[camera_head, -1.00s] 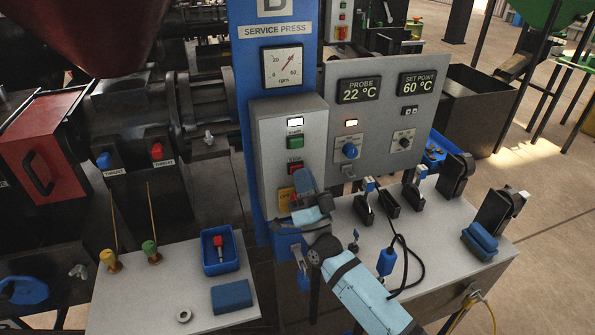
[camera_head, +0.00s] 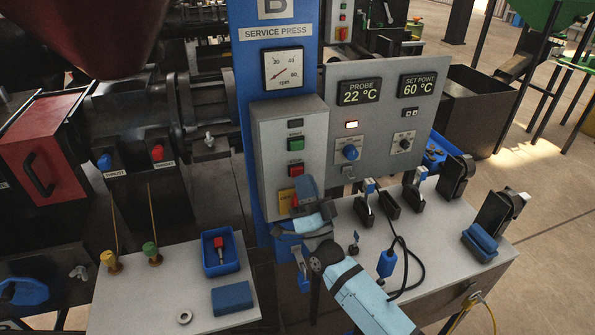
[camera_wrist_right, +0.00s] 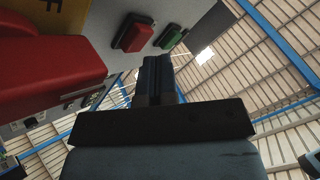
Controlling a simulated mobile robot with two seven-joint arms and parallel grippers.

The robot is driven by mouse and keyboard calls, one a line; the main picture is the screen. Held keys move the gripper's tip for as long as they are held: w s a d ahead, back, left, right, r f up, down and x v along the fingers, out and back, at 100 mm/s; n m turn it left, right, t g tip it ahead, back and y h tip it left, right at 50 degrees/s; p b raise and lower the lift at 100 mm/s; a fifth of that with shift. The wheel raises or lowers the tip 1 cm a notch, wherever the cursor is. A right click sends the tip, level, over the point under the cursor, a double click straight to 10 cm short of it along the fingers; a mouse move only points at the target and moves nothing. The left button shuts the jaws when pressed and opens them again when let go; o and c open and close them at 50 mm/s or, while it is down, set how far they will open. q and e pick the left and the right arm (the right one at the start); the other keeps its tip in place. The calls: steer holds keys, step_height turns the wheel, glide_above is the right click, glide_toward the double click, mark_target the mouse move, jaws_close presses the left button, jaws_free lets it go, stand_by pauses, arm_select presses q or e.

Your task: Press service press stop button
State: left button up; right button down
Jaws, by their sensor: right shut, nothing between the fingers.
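The service press control box (camera_head: 265,140) stands on the blue column. It carries a dark lamp window (camera_head: 295,123), a green button (camera_head: 296,143) and, below it, the red stop button (camera_head: 296,170). The red button also shows in the right wrist view (camera_wrist_right: 134,34), beside the green one (camera_wrist_right: 171,37). My right gripper (camera_head: 305,181) is just below the red button and in front of the box. Its fingers (camera_wrist_right: 157,62) are together and empty, apart from the red button. My left gripper is not in view.
A yellow plate (camera_head: 285,197) sits low on the box, partly hidden by my gripper; a large red knob (camera_wrist_right: 45,60) is close in the right wrist view. The rpm gauge (camera_head: 282,67) is above. A grey temperature panel (camera_head: 375,125) and a bench (camera_head: 440,240) stand to the right.

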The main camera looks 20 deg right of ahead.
steer(key=shift+s, duration=0.1)
steer(key=s+p, duration=0.1)
steer(key=s, duration=0.4)
steer(key=shift+d+p, duration=0.1)
steer(key=shift+p, duration=0.25)
stand_by(0.6)
steer(key=s+d+f+n+g+p, duration=0.1)
steer(key=s+f+n+g+p, duration=0.3)
steer(key=s+f+g, duration=0.4)
steer(key=s+d+f+n+g+p, duration=0.1)
steer(key=s+f+n+g+p, duration=0.3)
steer(key=s+f+g, duration=0.3)
steer(key=s+f+p, duration=0.1)
steer(key=s+f, duration=0.2)
steer(key=s, duration=0.4)
steer(key=shift+s+d+f+n+g+h+p, duration=0.3)
steer(key=shift+s+n+g, duration=0.05)
steer(key=shift+n+g, duration=0.05)
steer(key=c, duration=1.8)
jaws_free()
